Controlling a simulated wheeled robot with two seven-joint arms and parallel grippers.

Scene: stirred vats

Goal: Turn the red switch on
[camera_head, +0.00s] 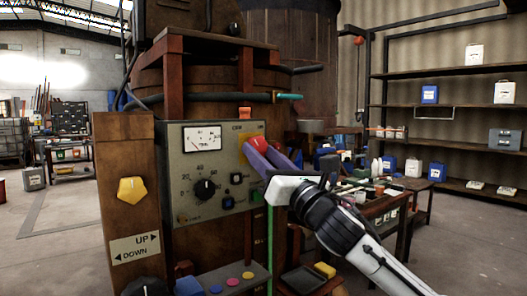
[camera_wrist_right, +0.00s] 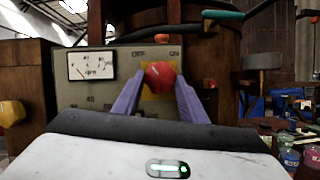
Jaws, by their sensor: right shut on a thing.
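The red switch (camera_head: 257,142) is a rounded red knob on a yellow plate at the upper right of the grey control panel (camera_head: 210,135). In the right wrist view the red switch (camera_wrist_right: 160,75) is near the middle, with the OFF and ON labels above it. My right gripper (camera_head: 262,153) reaches in from the right, its purple fingers at the panel. In the wrist view the fingers of my right gripper (camera_wrist_right: 159,97) stand on either side of the knob, shut on it. The fingers partly hide the switch in the head view. My left gripper is not in view.
The panel also has a white dial gauge (camera_head: 202,138) and a black knob (camera_head: 205,189). A yellow knob (camera_head: 132,190) sits on the wooden post at left, above an UP/DOWN label (camera_head: 134,247). A cluttered table (camera_head: 385,207) stands behind my right arm.

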